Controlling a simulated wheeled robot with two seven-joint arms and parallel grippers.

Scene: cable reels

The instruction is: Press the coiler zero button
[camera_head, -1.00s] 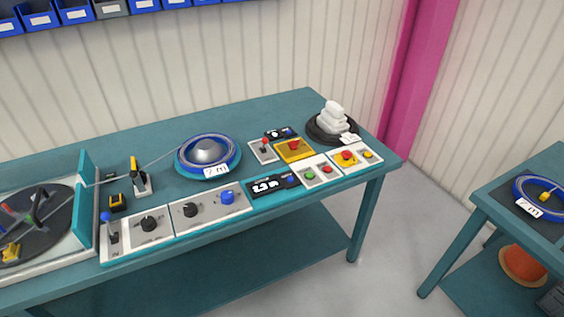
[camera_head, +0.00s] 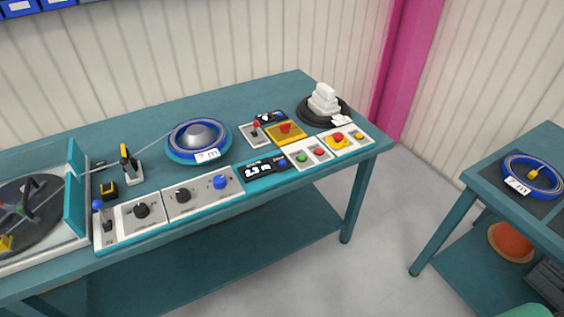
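The coiler bench (camera_head: 255,100) is teal and carries a row of grey control panels along its front edge. A blue button (camera_head: 220,181) sits on the front panel beside a black knob (camera_head: 182,195). To its right is a black digital display (camera_head: 264,169) with white digits. I cannot read which button is labelled zero. A blue reel (camera_head: 197,142) with a silver hub and a metre tag stands behind the panels. Neither gripper is in view.
A line runs from the reel past a small guide post (camera_head: 130,163) to a dark turntable (camera_head: 30,207) at left. A black dish with white blocks (camera_head: 324,101) stands at the far right corner. A second table (camera_head: 540,150) with a blue reel stands right, across clear floor.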

